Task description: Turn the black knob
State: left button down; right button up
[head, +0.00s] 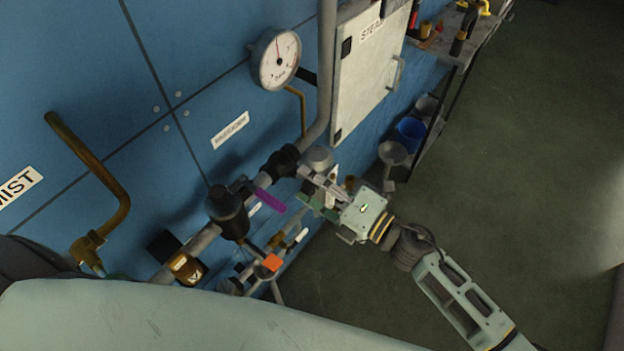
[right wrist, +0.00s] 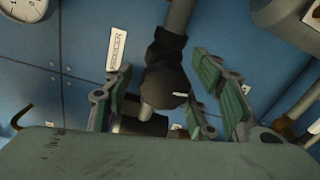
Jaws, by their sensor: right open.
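Two black parts on the grey pipe could be the knob; I cannot tell which. One is a rounded black fitting (head: 283,161), which shows between the fingers in the right wrist view (right wrist: 167,55). The other is a black cylinder (head: 229,212), farther down-left along the pipe and partly hidden in the right wrist view (right wrist: 143,123). My right gripper (head: 312,186) is open and empty, just right of the rounded fitting. In the right wrist view its green-padded fingers (right wrist: 160,88) are spread on both sides of the pipe. Contact is not clear. My left gripper is not in view.
A purple lever (head: 270,201) sits between the cylinder and my right gripper. A pressure gauge (head: 276,60) and a white cabinet (head: 365,70) are above. Brass pipe (head: 100,175) stands at left. An orange part (head: 271,262) is below. The floor at right is clear.

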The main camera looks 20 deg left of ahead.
jog(key=v, duration=1.1)
jog(key=shift+d, duration=0.4)
jog(key=shift+s, duration=0.1)
